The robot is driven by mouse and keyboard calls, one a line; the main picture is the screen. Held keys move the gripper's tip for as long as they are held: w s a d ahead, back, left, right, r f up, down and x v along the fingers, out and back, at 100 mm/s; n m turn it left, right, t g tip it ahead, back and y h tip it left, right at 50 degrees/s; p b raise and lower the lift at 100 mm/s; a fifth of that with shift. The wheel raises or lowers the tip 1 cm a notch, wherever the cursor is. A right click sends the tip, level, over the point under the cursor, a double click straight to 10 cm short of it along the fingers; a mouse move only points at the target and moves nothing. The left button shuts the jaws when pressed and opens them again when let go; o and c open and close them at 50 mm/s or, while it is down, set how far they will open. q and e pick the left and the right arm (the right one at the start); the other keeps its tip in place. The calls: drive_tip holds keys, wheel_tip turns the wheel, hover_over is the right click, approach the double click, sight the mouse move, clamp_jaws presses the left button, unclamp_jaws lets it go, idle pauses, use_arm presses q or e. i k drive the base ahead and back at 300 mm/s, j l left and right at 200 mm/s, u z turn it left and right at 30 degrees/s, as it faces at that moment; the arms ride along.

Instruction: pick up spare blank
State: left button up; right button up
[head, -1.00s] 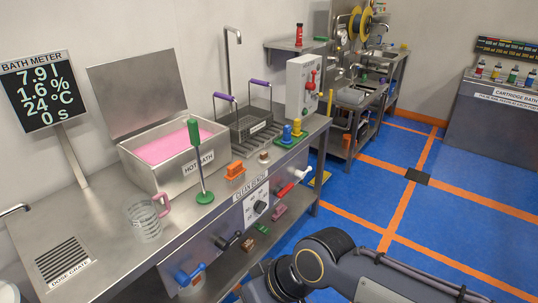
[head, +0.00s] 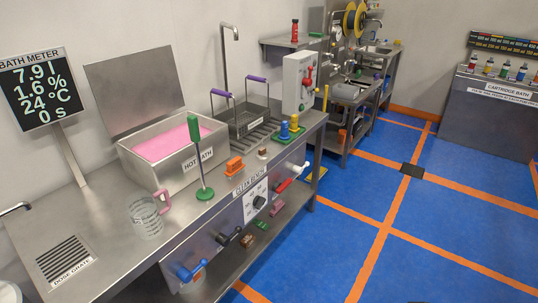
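No label marks a spare blank, and I cannot tell which thing it is. Small blocks lie on the shelf under the bench: a green block (head: 262,224), a dark red block (head: 277,208) and a brown block (head: 248,241). An orange piece (head: 235,165) sits on the bench top (head: 95,225) right of the hot bath. A small brownish piece (head: 262,153) lies beyond it. Neither of my grippers is in the head view.
The hot bath (head: 192,164) holds pink liquid. A green-handled upright tool (head: 200,165), a glass jug (head: 146,217) and a wire basket (head: 250,122) stand on the bench. Coloured handles stick out of the bench front.

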sight(261, 154)
drive_tip(key=u, duration=0.7)
drive_tip(key=i+l+u, duration=0.15)
drive_tip(key=u, duration=0.25)
drive_tip(key=i+l+u, duration=0.1)
drive_tip(key=l+u, duration=0.35)
drive_tip(key=i+l+u, duration=0.1)
drive_tip(key=l+u, duration=0.15)
drive_tip(key=u, duration=0.15)
drive_tip(key=l+u, duration=0.5)
drive_tip(key=l, duration=0.5)
drive_tip(key=k+l+u, duration=0.1)
drive_tip(key=l, duration=1.05)
drive_tip(key=k+l+u, duration=0.15)
drive_tip(key=l, duration=0.4)
drive_tip(key=k+l+u, duration=0.1)
drive_tip(key=l, duration=0.45)
